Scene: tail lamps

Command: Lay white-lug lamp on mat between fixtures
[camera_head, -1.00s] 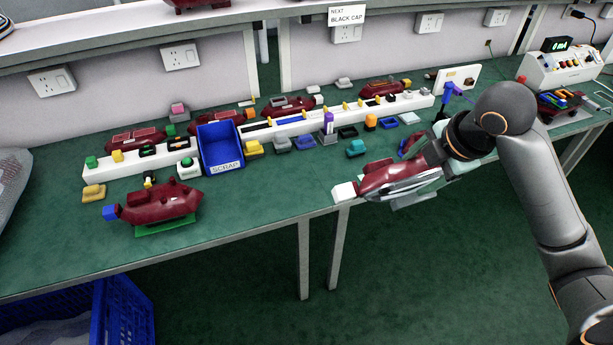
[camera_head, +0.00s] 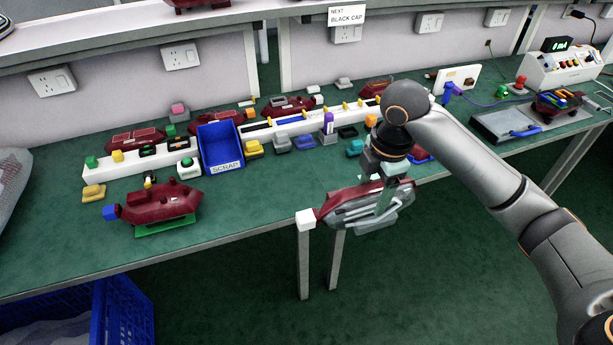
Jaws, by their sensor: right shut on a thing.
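The white-lug lamp (camera_head: 345,203), dark red with a clear-grey side and a white block (camera_head: 306,220) at its left end, is held in my right gripper (camera_head: 384,196). A blue-lug red lamp (camera_head: 160,203) rests on a green fixture (camera_head: 166,227) at left. Another red part (camera_head: 420,154) is mostly hidden behind my right wrist. The green bench surface (camera_head: 268,202) between them is bare; I cannot make out a separate mat edge. My left gripper is out of view.
A blue scrap bin (camera_head: 221,150) stands behind the bare stretch. White strips (camera_head: 290,127) with small coloured caps and clips run along the back. A grey plate with a blue handle (camera_head: 526,131) lies at right. A blue crate (camera_head: 125,310) stands on the floor.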

